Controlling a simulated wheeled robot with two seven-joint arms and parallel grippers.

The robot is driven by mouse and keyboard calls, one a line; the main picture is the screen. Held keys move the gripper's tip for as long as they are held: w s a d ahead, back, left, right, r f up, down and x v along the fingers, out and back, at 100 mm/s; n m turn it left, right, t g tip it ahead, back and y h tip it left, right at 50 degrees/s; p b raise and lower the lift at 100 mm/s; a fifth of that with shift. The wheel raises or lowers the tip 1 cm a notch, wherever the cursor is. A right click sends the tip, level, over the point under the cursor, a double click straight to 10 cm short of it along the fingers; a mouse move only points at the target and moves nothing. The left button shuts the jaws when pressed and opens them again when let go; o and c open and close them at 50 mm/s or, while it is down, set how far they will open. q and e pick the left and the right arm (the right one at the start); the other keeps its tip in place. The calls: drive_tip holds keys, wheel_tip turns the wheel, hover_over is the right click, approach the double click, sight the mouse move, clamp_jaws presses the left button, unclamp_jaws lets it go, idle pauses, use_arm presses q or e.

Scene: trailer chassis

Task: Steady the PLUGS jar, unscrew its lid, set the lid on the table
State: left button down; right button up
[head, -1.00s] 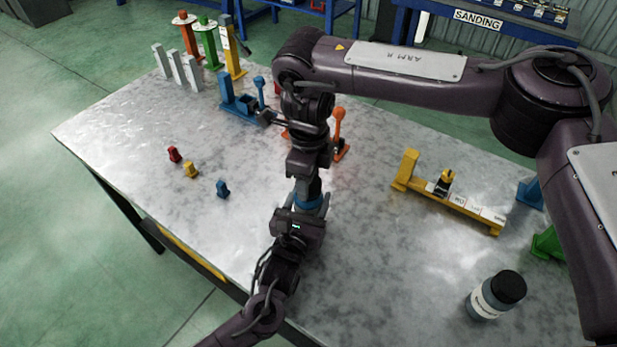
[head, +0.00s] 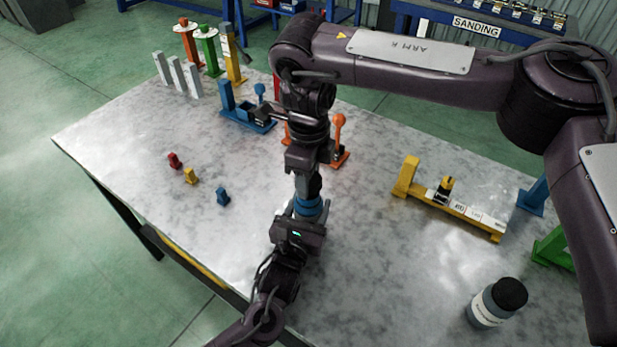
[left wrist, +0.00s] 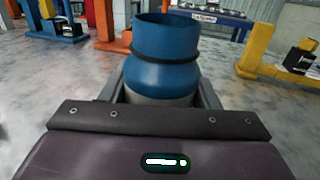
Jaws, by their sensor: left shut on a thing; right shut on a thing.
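The jar I am holding shows in the left wrist view (left wrist: 163,72) as a blue neck, a dark ring, a blue shoulder and a greyish body. It stands upright, and its top looks open. Its blue upper part also shows in the head view (head: 309,207). My left gripper (head: 298,224) is shut around its body from the front. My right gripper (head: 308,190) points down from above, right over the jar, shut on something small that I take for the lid. The lid itself and any label are hidden.
A second jar with a black lid (head: 496,303) stands at the front right. A yellow stand (head: 455,207) lies behind it. Red, yellow and blue small pieces (head: 223,196) are at left. An orange lever stand (head: 338,145) is close behind my grippers. The front left table (head: 165,215) is clear.

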drive_tip(key=shift+r, duration=1.45)
use_arm(q)
drive_tip(key=shift+c, duration=2.1)
unclamp_jaws()
